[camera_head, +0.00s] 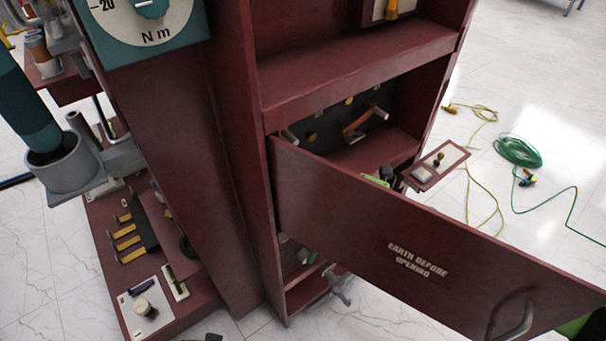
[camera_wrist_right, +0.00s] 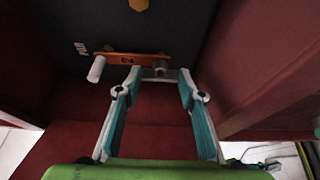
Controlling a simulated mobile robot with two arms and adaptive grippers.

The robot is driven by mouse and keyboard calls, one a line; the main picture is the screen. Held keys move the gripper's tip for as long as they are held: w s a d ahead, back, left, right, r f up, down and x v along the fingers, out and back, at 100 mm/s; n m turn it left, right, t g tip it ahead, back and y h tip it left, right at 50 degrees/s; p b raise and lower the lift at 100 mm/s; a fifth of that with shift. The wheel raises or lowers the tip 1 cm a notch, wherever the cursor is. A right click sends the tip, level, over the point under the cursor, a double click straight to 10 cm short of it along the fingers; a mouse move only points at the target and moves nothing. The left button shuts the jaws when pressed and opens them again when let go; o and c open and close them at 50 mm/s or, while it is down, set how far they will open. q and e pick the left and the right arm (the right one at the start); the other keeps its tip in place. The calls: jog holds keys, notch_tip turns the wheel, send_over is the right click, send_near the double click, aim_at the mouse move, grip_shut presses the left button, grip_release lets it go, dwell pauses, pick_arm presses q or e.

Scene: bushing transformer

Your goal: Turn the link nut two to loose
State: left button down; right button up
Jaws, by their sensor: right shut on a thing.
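In the right wrist view, an orange link bar marked 2 (camera_wrist_right: 128,61) lies across a dark panel. A pale cylinder (camera_wrist_right: 96,69) sticks out at its left end. The link nut (camera_wrist_right: 160,66) is at its right end, between the fingertips of my right gripper (camera_wrist_right: 160,75). The teal-padded fingers are shut on this nut, which they partly hide. In the head view the orange link bar (camera_head: 357,122) shows inside the cabinet. There my right gripper is mostly hidden behind the open door. My left gripper is not in view.
The open cabinet door (camera_head: 350,220), lettered "EARTH BEFORE OPENING", juts out to the lower right. A red shelf (camera_head: 350,68) lies above the link panel. Coiled green cable (camera_head: 517,150) lies on the floor at right.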

jog(key=shift+f, duration=0.1)
jog(key=o, duration=1.1)
jog(key=v, duration=1.2)
